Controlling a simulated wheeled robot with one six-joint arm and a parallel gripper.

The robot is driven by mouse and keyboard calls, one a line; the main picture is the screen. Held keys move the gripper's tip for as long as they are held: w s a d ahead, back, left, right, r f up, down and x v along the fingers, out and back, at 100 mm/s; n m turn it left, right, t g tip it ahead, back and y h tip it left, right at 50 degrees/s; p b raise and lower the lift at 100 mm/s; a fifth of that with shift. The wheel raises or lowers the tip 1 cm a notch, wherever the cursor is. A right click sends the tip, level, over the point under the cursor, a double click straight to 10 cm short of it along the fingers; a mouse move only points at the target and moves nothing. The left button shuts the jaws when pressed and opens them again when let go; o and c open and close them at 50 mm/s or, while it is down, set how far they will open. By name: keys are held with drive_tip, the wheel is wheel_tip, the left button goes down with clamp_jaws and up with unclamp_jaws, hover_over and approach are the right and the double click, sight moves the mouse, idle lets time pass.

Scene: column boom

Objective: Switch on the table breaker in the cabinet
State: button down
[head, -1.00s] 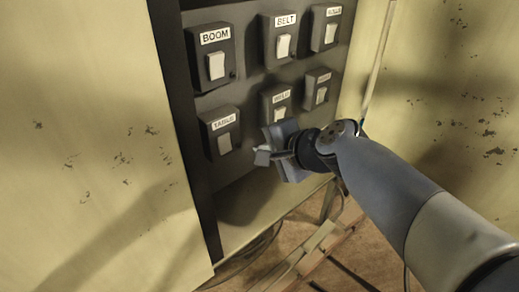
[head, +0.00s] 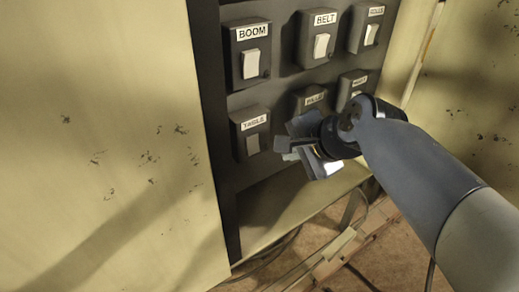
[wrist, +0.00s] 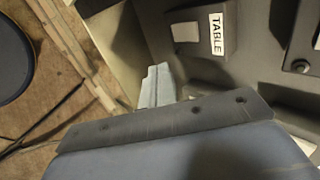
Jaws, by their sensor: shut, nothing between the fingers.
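The table breaker (head: 250,122) is a dark box with a label and a pale rocker switch, at the lower left of the cabinet panel (head: 283,90). Its label and rocker (wrist: 185,31) also show at the top of the wrist view. My gripper (head: 284,147) is shut and empty, just right of the table breaker's rocker in the head view. In the wrist view the closed fingertips (wrist: 157,84) are below and left of the rocker, with a visible gap. I cannot tell which way the rocker is set.
The boom breaker (head: 248,73) is above the table breaker, and the belt breaker (head: 317,60) is up and right. Another breaker (head: 309,98) is partly behind my gripper. A cabinet door (head: 120,130) is at the left. Cables and rails lie on the floor below.

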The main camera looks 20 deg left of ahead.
drive_tip(key=p, duration=0.1)
approach(254, 154)
wheel_tip(254, 154, down, 4)
drive_tip(key=w+a, duration=0.2)
drive_tip(key=shift+w+a+f, duration=0.35)
drive_tip(key=shift+a, duration=0.15)
idle(0.4)
drive_tip(key=shift+w+a+f, duration=0.1)
drive_tip(key=shift+w+a, duration=0.05)
drive_tip(key=shift+a, duration=0.05)
